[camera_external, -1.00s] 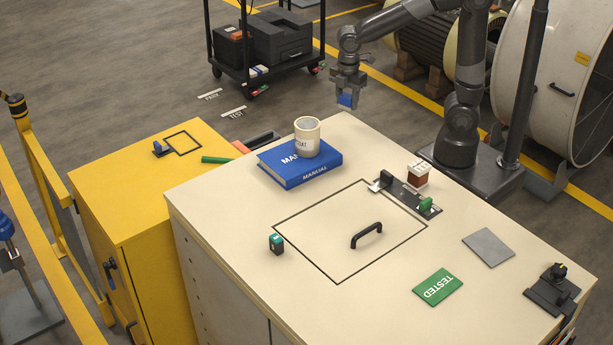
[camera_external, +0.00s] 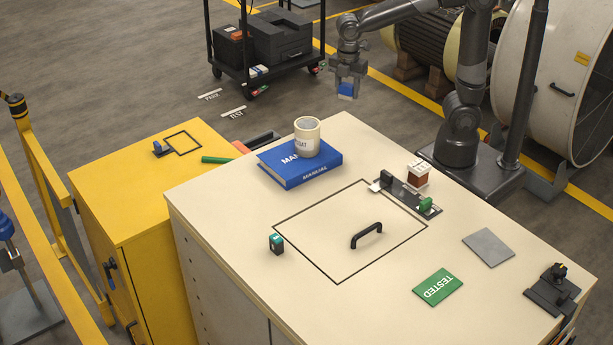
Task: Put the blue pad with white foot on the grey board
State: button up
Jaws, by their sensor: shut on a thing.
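My gripper (camera_external: 347,82) is at the upper middle, above and behind the far edge of the cream cabinet top. It is shut on the blue pad (camera_external: 346,89), whose white foot shows at its lower edge. The pad hangs in the air, apart from any surface. The grey board (camera_external: 488,247) lies flat and bare on the right part of the cabinet top, well to the right of and nearer than my gripper.
On the cabinet top (camera_external: 230,215) are a blue manual (camera_external: 300,170) with a cup (camera_external: 307,137), a black handle (camera_external: 367,235), a dark strip with green and black blocks (camera_external: 408,197), a red-brown jar (camera_external: 418,174), a green TESTED card (camera_external: 437,287) and a black fixture (camera_external: 552,290).

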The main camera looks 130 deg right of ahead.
jog(key=w+a+n, duration=0.4)
jog(key=w+a, duration=0.7)
jog(key=a, duration=0.3)
jog(key=n, duration=0.9)
send_over(489, 246)
jog(key=f, duration=0.6)
jog(key=shift+w+d+f, duration=0.1)
jog(key=shift+d, duration=0.15)
jog(key=shift+a+f, duration=0.25)
jog(key=shift+f, duration=1.9)
